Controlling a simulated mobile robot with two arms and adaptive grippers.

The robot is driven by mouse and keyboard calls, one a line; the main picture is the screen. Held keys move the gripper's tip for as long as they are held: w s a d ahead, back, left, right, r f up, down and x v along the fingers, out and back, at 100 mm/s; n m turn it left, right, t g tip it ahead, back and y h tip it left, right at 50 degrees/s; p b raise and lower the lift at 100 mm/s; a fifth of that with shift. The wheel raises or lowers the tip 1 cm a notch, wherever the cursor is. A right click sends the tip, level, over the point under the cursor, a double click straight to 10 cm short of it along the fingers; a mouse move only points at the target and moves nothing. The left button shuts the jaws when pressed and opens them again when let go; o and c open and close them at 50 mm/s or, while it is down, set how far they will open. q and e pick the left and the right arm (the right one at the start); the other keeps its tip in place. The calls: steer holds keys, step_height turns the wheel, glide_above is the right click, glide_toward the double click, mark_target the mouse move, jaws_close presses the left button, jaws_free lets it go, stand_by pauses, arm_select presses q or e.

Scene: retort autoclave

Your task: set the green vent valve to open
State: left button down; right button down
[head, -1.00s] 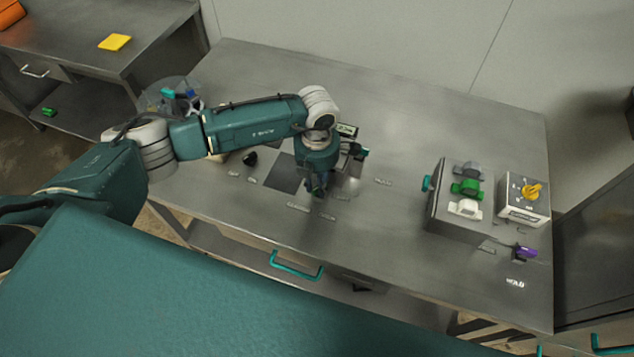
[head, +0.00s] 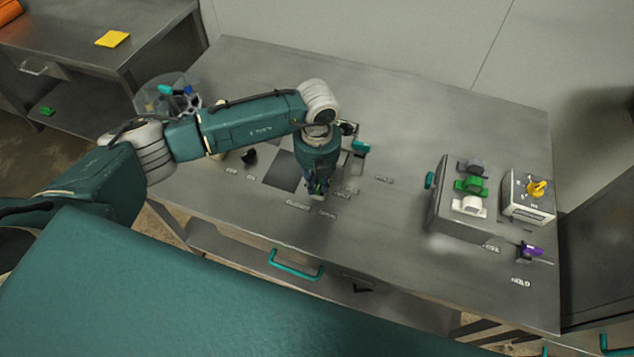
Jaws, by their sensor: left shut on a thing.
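My left gripper (head: 317,188) points down at the front middle of the steel table. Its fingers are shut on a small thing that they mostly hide. A bit of green (head: 311,186) shows at the fingertips; I take it for the green vent valve, but its handle angle cannot be told. Small label plates lie just in front of the fingers, one to the left (head: 297,205) and one to the right (head: 327,214); their words are too small to read surely. My right gripper is not in view.
A box (head: 437,212) at the right carries grey, green and white clips. Beside it are a box with a yellow knob (head: 537,188) and a purple lever (head: 531,250). A clear round container (head: 150,92) stands behind my left arm. The table's back middle is clear.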

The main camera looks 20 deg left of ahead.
mark_target(318, 185)
arm_select(q)
steer(key=n, duration=0.3)
steer(key=shift+n+b, duration=0.4)
steer(key=shift+d+r+n, duration=0.1)
steer(key=shift+d+n, duration=0.05)
steer(key=shift+n, duration=1.45)
steer(key=c, duration=1.6)
jaws_free()
steer(key=shift+s, duration=0.1)
steer(key=shift+o, duration=0.2)
step_height(318, 185, up, 12)
